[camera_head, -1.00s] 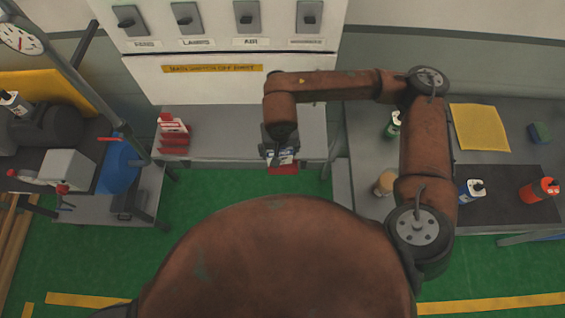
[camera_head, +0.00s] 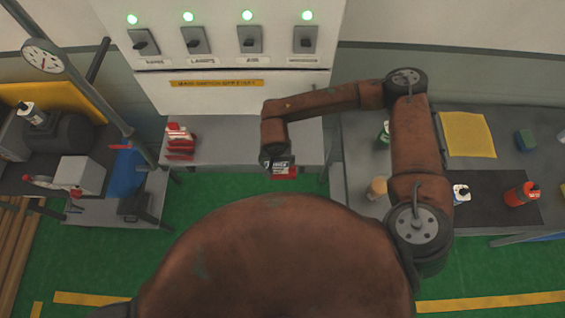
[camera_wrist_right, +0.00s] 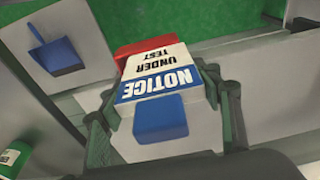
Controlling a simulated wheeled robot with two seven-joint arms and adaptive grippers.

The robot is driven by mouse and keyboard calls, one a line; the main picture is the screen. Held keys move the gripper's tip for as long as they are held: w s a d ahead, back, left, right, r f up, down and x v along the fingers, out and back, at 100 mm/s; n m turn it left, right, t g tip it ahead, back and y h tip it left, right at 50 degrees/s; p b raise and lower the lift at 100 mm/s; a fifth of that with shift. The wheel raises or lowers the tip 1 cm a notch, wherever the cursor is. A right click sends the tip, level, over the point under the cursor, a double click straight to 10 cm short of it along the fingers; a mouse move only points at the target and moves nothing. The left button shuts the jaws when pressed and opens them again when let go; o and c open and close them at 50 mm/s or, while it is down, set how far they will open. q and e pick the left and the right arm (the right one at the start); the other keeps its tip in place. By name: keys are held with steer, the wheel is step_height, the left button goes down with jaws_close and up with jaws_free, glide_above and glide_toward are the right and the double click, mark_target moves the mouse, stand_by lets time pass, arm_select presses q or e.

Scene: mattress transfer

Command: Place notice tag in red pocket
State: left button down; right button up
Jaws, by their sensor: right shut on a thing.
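My right gripper (camera_head: 277,163) is at the front edge of the grey middle table. It is shut on the notice tag (camera_wrist_right: 160,85), a white plate with a blue NOTICE band, the words UNDER TEST and a blue block (camera_wrist_right: 160,118) at its near end. The fingers stand on both sides of the tag in the wrist view. The red pocket (camera_head: 285,173) is just beyond the tag's far end; it also shows in the wrist view (camera_wrist_right: 132,48), partly covered by the tag. I cannot tell whether the tag's end is inside it. My left gripper is not in view.
Red-and-white items (camera_head: 180,143) stand on the left of the middle table (camera_head: 225,140). The right bench holds a yellow sheet (camera_head: 467,135) and several bottles, one of them red (camera_head: 522,194). A switch panel (camera_head: 240,85) stands behind. A blue object (camera_wrist_right: 60,54) shows in the wrist view.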

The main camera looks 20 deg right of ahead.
steer(key=f, duration=0.2)
steer(key=w+d+f+p, duration=0.1)
steer(key=f, duration=0.1)
steer(key=d+f, duration=0.1)
steer(key=f, duration=0.1)
steer(key=shift+w+d+f, duration=0.15)
steer(key=shift+w+d, duration=0.1)
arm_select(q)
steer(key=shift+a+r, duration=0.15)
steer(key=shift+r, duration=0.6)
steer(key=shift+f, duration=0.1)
arm_select(e)
steer(key=shift+f, duration=0.2)
steer(key=o, duration=1.2)
steer(key=shift+c, duration=0.2)
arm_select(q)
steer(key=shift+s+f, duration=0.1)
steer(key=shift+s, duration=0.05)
